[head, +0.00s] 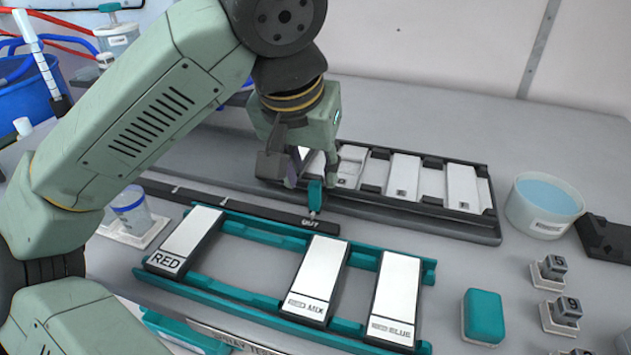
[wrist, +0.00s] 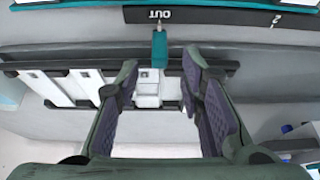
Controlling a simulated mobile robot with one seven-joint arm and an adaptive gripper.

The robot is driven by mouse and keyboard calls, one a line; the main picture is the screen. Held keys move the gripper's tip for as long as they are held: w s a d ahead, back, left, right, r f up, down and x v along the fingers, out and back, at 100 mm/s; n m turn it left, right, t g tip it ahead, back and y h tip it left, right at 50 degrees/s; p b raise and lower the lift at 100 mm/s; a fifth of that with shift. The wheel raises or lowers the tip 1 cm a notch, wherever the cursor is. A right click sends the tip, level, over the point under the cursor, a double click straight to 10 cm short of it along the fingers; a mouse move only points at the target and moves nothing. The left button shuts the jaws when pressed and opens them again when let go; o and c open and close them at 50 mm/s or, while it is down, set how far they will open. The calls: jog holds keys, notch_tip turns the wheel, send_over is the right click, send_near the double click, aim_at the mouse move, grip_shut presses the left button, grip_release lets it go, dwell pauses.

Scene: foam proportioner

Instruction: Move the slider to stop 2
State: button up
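The slider is a small teal block (head: 315,196) at the right end of a dark rail (head: 262,211), beside the label OUT. In the wrist view the slider (wrist: 159,48) stands at OUT, and the rail's mark 2 (wrist: 275,20) lies to the right. In the head view the rail runs left from OUT with small white marks; their numbers are not readable. My gripper (head: 300,172) is just above and behind the slider. In the wrist view my gripper (wrist: 161,66) is open, with the slider between the fingertips in the picture and gaps on both sides.
A dark rack (head: 375,205) with white panels stands behind the rail. In front is a teal rack (head: 262,238) with RED, RED MIX and RED BLUE panels. A clear cup (head: 131,213) stands near the rail's left part. A tub (head: 545,205) is at right.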

aim_at(314, 183)
jog(key=x, duration=0.4)
jog(key=shift+w+f, duration=0.15)
jog(key=shift+f, duration=0.25)
grip_shut()
dwell(0.5)
